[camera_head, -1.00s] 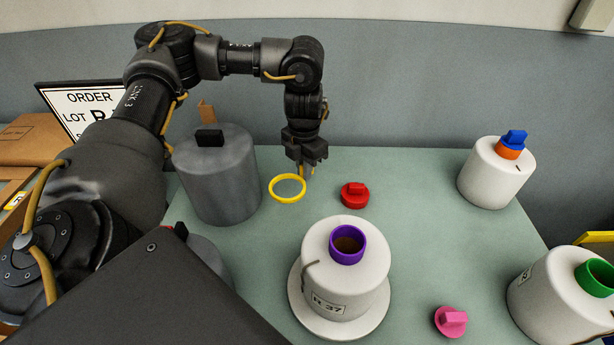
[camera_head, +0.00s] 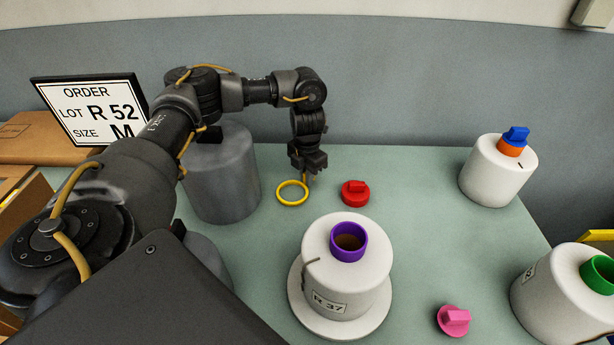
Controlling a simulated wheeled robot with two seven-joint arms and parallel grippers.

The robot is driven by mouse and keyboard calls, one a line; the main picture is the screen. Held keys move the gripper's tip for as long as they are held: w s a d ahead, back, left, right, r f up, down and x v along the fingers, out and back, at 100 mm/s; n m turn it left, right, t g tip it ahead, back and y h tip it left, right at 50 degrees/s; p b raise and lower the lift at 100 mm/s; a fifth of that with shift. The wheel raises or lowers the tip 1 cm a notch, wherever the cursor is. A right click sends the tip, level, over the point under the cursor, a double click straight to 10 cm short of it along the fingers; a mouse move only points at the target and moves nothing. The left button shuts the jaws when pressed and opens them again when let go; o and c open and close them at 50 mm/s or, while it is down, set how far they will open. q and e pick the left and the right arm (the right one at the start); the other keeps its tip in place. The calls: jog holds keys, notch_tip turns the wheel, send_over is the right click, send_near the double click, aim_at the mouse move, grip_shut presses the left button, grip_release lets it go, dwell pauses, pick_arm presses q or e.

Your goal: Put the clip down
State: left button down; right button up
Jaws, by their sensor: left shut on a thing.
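The clip looks to be the yellow ring (camera_head: 291,204). My left gripper (camera_head: 306,179) points down and is shut on the ring's back right edge. The ring hangs close over the green table or touches it; I cannot tell which. It is left of the red cap and behind the white bobbin marked R 37 (camera_head: 330,304). That bobbin has a purple collar (camera_head: 347,254) and stands on a white disc. My right gripper is not in view.
A grey bobbin (camera_head: 226,190) stands left of the gripper. A red cap (camera_head: 354,194) and a pink cap (camera_head: 454,320) lie on the table (camera_head: 430,200). White bobbins with orange-blue (camera_head: 495,178) and green (camera_head: 565,300) tops stand right. An order sign (camera_head: 90,105) reads LOT R 52, SIZE M.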

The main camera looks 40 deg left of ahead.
pick_arm(q)
jog(key=shift+r, duration=0.1)
jog(key=c, duration=1.5)
grip_release()
